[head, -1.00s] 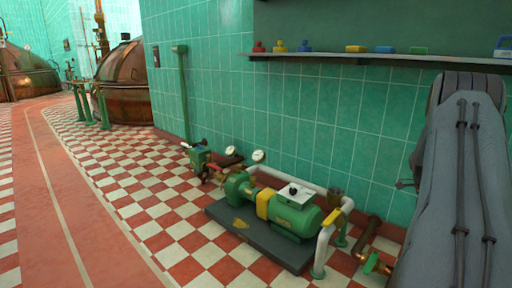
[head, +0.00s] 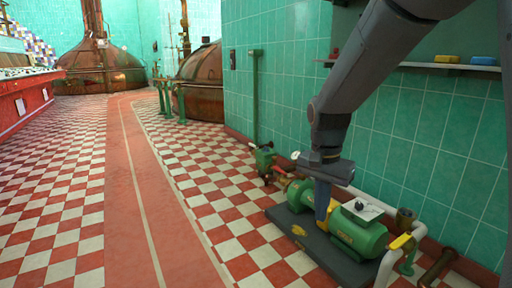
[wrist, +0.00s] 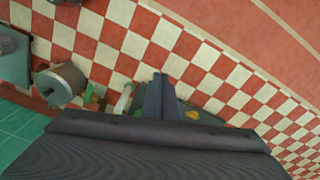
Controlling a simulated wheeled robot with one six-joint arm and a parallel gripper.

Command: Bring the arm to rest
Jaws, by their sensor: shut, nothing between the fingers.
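My arm reaches down from the top right in the head view, in front of the shelf and the tiled wall. My gripper (head: 322,200) points downward, in front of the green pump (head: 357,232) in the picture, and hides part of it. In the wrist view my gripper (wrist: 160,88) shows its two dark fingers together, with nothing between them. The gap between the fingers and the pump cannot be judged.
The pump stands on a dark plinth (head: 316,242) by the wall. A white pipe (head: 392,262) bends beside it. A shelf (head: 440,66) holds small coloured things. Copper kettles (head: 100,68) (head: 203,80) stand farther back. The chequered floor and red path (head: 135,170) are clear.

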